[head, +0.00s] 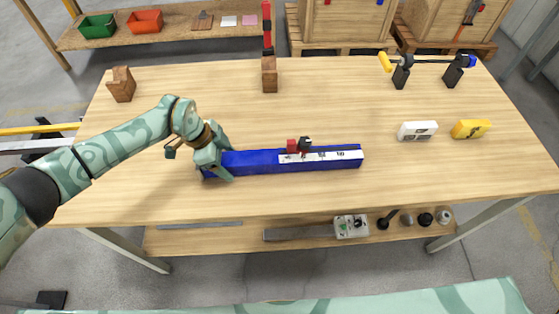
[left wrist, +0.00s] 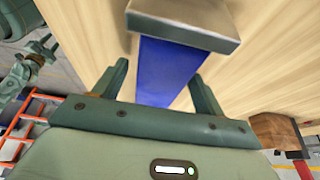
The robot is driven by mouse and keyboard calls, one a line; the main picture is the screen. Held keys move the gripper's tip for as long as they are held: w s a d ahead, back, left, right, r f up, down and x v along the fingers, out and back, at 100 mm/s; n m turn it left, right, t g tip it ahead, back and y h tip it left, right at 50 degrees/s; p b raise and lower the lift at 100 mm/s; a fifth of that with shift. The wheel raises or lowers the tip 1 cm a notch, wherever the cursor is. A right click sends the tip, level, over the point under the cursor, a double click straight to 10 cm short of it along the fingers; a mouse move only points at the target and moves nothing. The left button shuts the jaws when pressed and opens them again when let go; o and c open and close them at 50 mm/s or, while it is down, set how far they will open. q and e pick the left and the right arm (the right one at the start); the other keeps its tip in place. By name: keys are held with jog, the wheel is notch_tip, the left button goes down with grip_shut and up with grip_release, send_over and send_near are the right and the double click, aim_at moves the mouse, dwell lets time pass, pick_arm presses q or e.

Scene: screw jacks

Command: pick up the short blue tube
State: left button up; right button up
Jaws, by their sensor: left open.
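The blue tube (head: 262,168) lies lengthwise across the middle of the table, with a white marked strip and a small red and black piece at its top. My left gripper (head: 224,160) is at its left end, with its fingers open on either side of the tube. In the left wrist view the blue tube (left wrist: 163,72) runs between the two open fingers (left wrist: 157,70), with a visible gap to the left finger. My right gripper does not show.
Wooden blocks (head: 121,84) stand at the back left, and one at the back centre (head: 269,76) has a red post. Black stands (head: 401,77) with a bar are at the back right. White (head: 417,131) and yellow (head: 470,129) cases lie at the right. The table's front is clear.

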pick_arm(q)
jog(key=shift+d+f, duration=0.15)
jog(key=shift+f, duration=0.25)
jog(key=shift+r, duration=0.1)
jog(key=shift+c, duration=0.3)
grip_shut()
jog(key=shift+w+d+r, duration=0.1)
jog(key=shift+r, duration=0.05)
jog(key=shift+r, duration=0.15)
